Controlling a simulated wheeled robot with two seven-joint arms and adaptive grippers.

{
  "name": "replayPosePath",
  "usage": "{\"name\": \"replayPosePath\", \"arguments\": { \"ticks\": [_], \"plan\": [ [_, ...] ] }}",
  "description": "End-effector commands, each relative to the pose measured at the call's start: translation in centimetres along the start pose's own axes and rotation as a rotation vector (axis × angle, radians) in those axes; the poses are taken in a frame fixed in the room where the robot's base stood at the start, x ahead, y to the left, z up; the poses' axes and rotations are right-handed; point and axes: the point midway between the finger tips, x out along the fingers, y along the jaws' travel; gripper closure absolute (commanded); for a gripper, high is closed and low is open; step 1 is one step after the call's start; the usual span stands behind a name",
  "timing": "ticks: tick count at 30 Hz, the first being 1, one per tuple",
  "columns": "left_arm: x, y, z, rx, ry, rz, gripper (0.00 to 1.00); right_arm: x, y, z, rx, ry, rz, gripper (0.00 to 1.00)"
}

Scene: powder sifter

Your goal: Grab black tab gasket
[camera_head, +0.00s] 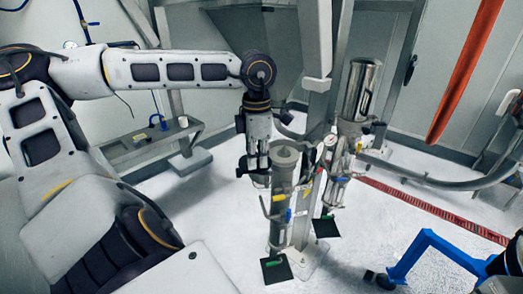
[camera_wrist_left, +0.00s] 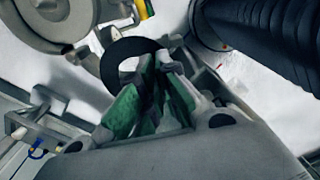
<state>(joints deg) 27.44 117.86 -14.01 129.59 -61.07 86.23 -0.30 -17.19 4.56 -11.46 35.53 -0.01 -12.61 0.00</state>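In the head view my left gripper (camera_head: 258,172) points down, just left of the top of the grey sifter cylinder (camera_head: 285,158). My right gripper is not in view.
A shiny metal canister (camera_head: 360,90) stands on the equipment right of the column. A grey shelf (camera_head: 150,146) with small items is at the left. A blue frame (camera_head: 432,246) is at the lower right. An orange-red bar (camera_head: 468,70) hangs at the upper right.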

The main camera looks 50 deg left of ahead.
Motion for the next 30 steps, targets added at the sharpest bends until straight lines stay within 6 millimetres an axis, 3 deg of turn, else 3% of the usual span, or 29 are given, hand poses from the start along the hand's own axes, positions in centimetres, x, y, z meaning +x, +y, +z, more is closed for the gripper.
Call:
{"name": "replayPosePath", "arguments": {
  "ticks": [11, 30],
  "plan": [
    [0.1, -1.4, -2.1, -0.002, -0.002, 0.002, 1.00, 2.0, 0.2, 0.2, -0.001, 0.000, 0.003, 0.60],
    [0.2, -4.4, -6.3, -0.002, -0.002, 0.002, 1.00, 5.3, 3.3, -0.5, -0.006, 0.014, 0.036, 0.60]
  ]
}}
